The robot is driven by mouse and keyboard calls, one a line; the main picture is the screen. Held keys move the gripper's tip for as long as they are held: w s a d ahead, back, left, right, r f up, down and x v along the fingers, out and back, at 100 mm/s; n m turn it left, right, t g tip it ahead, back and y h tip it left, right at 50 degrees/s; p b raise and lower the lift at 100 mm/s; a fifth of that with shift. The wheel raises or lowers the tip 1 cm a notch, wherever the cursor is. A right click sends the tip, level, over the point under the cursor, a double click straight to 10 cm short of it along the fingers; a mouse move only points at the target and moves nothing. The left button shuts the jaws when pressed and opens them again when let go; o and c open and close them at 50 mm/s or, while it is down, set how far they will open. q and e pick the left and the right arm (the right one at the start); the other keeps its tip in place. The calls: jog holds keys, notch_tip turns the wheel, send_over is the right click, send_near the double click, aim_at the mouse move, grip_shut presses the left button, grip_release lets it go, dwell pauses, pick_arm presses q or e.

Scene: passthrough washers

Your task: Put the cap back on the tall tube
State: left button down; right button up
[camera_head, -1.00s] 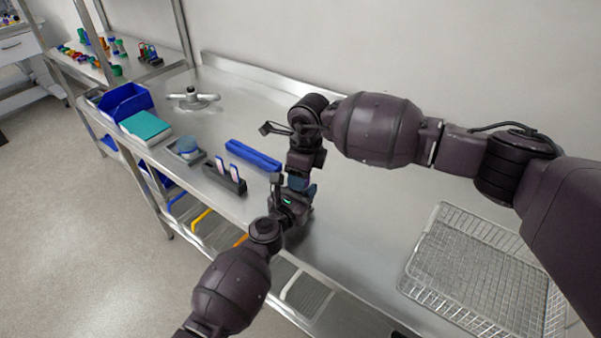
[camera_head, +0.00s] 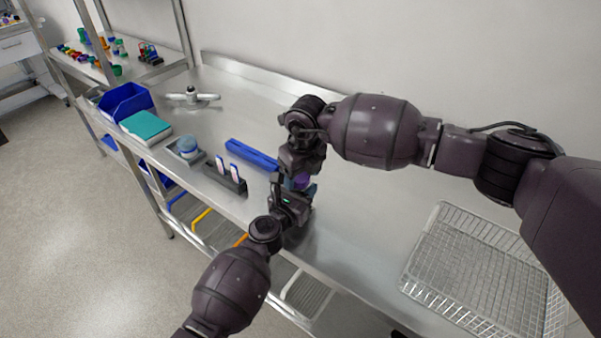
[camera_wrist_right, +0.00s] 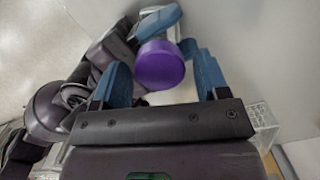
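The purple cap (camera_wrist_right: 158,66) sits between the two blue fingers of my right gripper (camera_wrist_right: 160,68) in the right wrist view, with a gap on the left side. The right gripper looks open around it. The cap also shows as a small purple patch (camera_head: 302,181) between my two grippers in the head view. My left gripper (camera_head: 299,196) is just below it, and a blue finger of it (camera_wrist_right: 158,22) shows behind the cap. The tall tube is almost wholly hidden under the cap and between the left fingers. I cannot see how far the cap is seated.
A blue rack (camera_head: 252,155) and a dark holder with white-and-blue pieces (camera_head: 228,178) stand left of the grippers. A wire basket (camera_head: 480,265) is at right. A teal box (camera_head: 146,127), blue bin (camera_head: 125,103) and metal fixture (camera_head: 192,98) stand farther left.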

jog(key=shift+o, duration=0.3)
jog(key=shift+r, duration=0.1)
jog(key=shift+r, duration=2.15)
jog(key=shift+c, duration=0.3)
